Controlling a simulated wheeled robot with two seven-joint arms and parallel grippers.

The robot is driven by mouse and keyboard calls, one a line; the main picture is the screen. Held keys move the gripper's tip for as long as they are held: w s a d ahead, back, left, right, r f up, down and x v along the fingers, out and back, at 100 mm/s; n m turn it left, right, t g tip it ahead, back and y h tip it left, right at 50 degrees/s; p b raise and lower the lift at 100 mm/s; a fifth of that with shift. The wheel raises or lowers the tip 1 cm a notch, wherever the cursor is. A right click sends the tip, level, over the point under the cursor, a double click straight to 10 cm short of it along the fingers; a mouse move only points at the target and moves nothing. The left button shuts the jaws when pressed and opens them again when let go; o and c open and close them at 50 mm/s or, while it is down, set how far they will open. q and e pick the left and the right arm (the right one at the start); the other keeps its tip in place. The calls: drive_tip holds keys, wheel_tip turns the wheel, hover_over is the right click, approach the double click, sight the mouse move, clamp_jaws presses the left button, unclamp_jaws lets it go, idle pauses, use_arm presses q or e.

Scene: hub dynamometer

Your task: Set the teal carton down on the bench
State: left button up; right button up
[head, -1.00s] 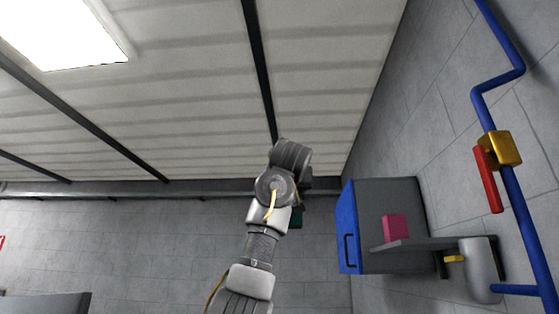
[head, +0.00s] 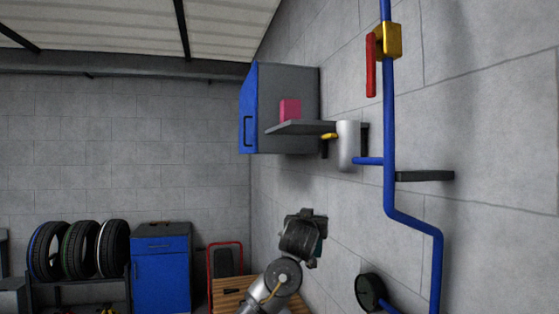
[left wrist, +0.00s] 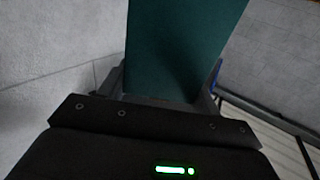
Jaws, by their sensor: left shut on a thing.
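My left gripper (head: 314,238) is in the lower middle of the head view, in front of the grey wall. It is shut on the teal carton (left wrist: 182,45), which fills the upper middle of the left wrist view above the dark gripper body. In the head view only a small teal edge of the carton shows beside the gripper. The carton is held in the air, with no support visible under it. A wooden slatted surface (head: 232,284) shows low behind my arm; I cannot tell if it is the bench. My right gripper is not in view.
A blue-doored wall cabinet (head: 284,78) hangs above, with a pink box (head: 290,109) on a grey shelf (head: 300,128). Blue pipe (head: 389,120) runs down the right wall, with a gauge (head: 370,291) low down. Tyres (head: 80,250) and a blue cabinet (head: 161,280) stand left.

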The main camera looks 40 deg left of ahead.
use_arm(q)
drive_tip(key=s+d+f+m+t+h, duration=0.1)
drive_tip(key=s+d+f+m+h, duration=0.2)
drive_tip(key=f, duration=0.7)
drive_tip(key=s+d+f+h, duration=0.2)
drive_tip(key=s+d+f, duration=0.25)
drive_tip(key=f, duration=0.65)
drive_tip(key=s+d+f+m+h, duration=0.1)
drive_tip(key=s+d+f, duration=0.1)
drive_tip(key=s+f, duration=0.5)
drive_tip(key=s+d+f+h, duration=0.1)
drive_tip(key=s+d+f, duration=0.2)
drive_tip(key=s, duration=0.8)
drive_tip(key=s+d+f+b, duration=0.2)
drive_tip(key=d+f+b, duration=0.2)
drive_tip(key=f+b, duration=0.6)
drive_tip(key=shift+s+d+y, duration=0.25)
drive_tip(key=shift+d+y, duration=0.05)
